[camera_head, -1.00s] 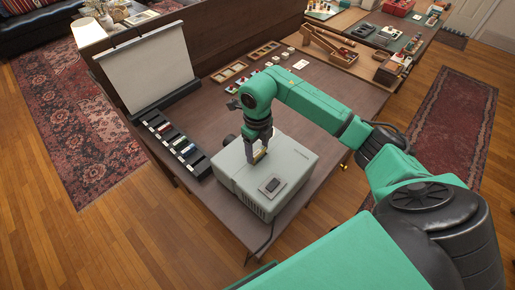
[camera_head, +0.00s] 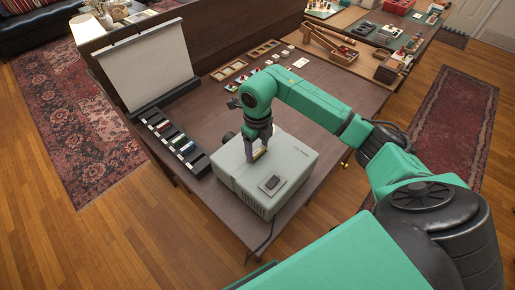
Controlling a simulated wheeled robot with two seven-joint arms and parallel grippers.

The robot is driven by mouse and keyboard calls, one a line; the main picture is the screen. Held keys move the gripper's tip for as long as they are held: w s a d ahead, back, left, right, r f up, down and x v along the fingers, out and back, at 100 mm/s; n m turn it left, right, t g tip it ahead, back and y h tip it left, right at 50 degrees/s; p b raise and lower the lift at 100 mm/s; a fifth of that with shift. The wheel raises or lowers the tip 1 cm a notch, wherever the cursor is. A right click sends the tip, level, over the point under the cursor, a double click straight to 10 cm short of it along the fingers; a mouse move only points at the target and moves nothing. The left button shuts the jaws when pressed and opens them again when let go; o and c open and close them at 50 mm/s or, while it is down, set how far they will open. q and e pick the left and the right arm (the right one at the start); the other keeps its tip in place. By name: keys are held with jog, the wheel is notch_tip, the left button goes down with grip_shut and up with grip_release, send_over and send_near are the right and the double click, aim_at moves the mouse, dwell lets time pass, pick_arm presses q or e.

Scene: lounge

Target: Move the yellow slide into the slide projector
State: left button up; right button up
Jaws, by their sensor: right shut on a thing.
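The slide projector (camera_head: 290,165) is a pale grey box on the near part of the brown table, with a dark button panel (camera_head: 271,183) on its top. My right gripper (camera_head: 257,154) points down at the projector's top, toward its left side. It is shut on a small yellowish piece, the yellow slide (camera_head: 260,153), mostly hidden by the fingers. I cannot tell whether the slide is inside a slot or only above it. My left gripper is not in view.
A white screen (camera_head: 146,66) stands at the table's back left. A black rack with several coloured slides (camera_head: 178,143) lies in front of it. Wooden trays (camera_head: 229,70) and small white items sit at the back. Bare tabletop (camera_head: 200,112) lies between rack and trays.

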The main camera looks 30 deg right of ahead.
jog(key=shift+s+f, duration=0.35)
jog(key=shift+f, duration=0.2)
jog(key=o, duration=1.4)
jog(key=shift+w+r+p, duration=0.3)
jog(key=shift+r+p, duration=0.35)
jog(key=shift+r, duration=0.3)
notch_tip(320, 180, up, 2)
jog(key=shift+r+p, duration=0.15)
jog(key=shift+p, duration=0.55)
jog(key=shift+r+p, duration=0.7)
jog(key=shift+r, duration=0.35)
